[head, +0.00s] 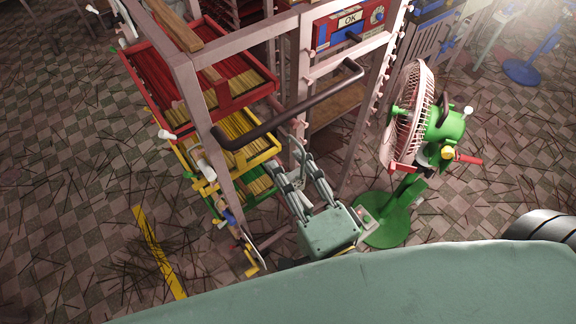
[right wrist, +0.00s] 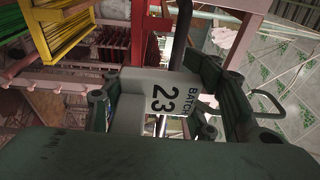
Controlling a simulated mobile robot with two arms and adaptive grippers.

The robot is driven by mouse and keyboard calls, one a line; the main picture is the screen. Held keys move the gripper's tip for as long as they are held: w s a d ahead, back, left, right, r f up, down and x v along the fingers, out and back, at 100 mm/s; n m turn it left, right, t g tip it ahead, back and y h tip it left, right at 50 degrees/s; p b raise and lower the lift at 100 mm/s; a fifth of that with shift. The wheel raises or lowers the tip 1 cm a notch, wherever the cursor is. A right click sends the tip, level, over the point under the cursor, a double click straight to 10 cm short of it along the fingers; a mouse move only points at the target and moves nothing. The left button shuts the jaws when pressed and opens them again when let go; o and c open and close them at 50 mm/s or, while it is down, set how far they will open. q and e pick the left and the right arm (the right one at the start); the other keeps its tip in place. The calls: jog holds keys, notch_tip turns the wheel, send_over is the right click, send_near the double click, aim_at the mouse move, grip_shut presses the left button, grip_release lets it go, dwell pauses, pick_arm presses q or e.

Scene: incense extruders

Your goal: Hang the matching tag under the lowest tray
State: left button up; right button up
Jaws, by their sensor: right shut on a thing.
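A rack (head: 190,100) holds stacked trays of sticks: a red tray (head: 185,122) on top, a yellow tray (head: 272,151) below it, and a lowest tray with a green rim (head: 216,207), partly hidden by the yellow one and a post. My right gripper (head: 291,168) is at the rack's front, right of the lower trays. The tag is hard to make out in the head view. My left gripper is not seen.
A dark handle bar (head: 290,108) crosses the rack's front above my right gripper. A green fan (head: 420,130) on a round base stands close on the right. A yellow strip (head: 158,250) and scattered sticks lie on the checkered floor. A panel reading "OK" (head: 349,19) is behind.

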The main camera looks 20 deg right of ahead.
aim_at(308, 202)
jog(key=shift+r+p, duration=1.2)
jog(key=shift+r, duration=0.05)
jog(key=shift+s+d+f+b, duration=0.15)
jog(key=shift+s+f+b, duration=0.1)
jog(key=shift+s+b, duration=0.2)
jog(key=shift+s+d+b, duration=0.25)
jog(key=shift+s+b, duration=0.1)
jog(key=shift+s, duration=0.4)
jog(key=shift+s+d+b, duration=0.25)
jog(key=shift+s+b, duration=0.05)
jog(key=shift+s, duration=0.45)
jog(key=shift+s+d+b, duration=0.25)
jog(key=shift+s+b, duration=0.1)
jog(key=shift+s, duration=0.4)
jog(key=shift+s+d+r, duration=0.1)
jog(key=shift+s+d, duration=0.2)
jog(key=shift+s, duration=0.5)
jog(key=shift+s+d+r, duration=0.1)
jog(key=shift+s+d, duration=0.2)
jog(key=shift+s, duration=0.45)
